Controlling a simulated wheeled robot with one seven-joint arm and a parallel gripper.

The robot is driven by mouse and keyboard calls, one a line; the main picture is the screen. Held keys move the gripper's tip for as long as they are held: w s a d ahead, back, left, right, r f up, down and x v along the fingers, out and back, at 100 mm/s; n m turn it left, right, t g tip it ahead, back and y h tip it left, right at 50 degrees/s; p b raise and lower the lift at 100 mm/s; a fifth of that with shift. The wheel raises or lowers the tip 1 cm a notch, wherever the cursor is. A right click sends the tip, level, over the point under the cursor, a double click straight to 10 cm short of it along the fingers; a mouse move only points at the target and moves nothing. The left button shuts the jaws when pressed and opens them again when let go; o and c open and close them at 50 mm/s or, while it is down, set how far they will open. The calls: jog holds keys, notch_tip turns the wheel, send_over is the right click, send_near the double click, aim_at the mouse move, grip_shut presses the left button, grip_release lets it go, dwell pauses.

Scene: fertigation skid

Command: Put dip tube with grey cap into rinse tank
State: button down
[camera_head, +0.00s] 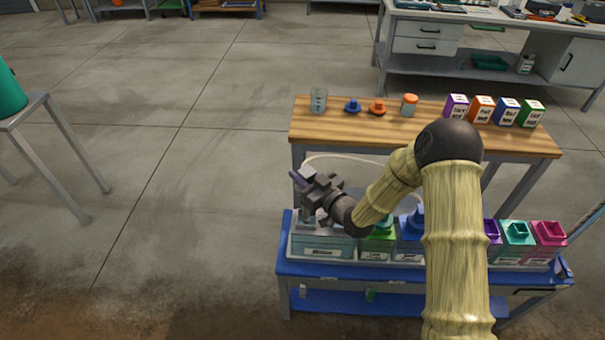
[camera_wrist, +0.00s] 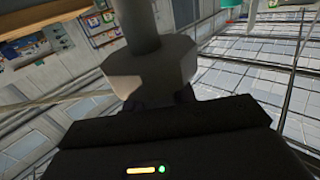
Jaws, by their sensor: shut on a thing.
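My gripper (camera_head: 318,188) is shut on the dip tube's grey cap, above the left end of the blue skid. In the wrist view the grey cap (camera_wrist: 150,72) fills the space in front of my gripper, and the grey tube (camera_wrist: 143,25) runs from it to the top edge. In the head view the gripper hides much of the cap, and the tube's lower end cannot be made out. The leftmost tank (camera_head: 321,246), pale grey with a label too small to read, appears to be the rinse tank. It stands just below my gripper, which partly covers its top.
A green tank (camera_head: 378,246) and a blue tank (camera_head: 409,247) stand close on its right, then purple, teal (camera_head: 516,236) and magenta (camera_head: 548,234) ones. A pale hose (camera_head: 345,157) arches behind my gripper. A wooden-topped bench (camera_head: 360,128) stands behind.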

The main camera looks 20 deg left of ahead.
notch_tip(320, 180, down, 13)
jog(key=b, duration=1)
jog(key=shift+r, duration=0.15)
jog(key=c, duration=1.1)
grip_release()
jog(key=shift+o, duration=0.2)
jog(key=shift+d, duration=0.1)
jog(key=v, duration=1.7)
jog(key=shift+s, duration=0.2)
jog(key=shift+d, duration=0.1)
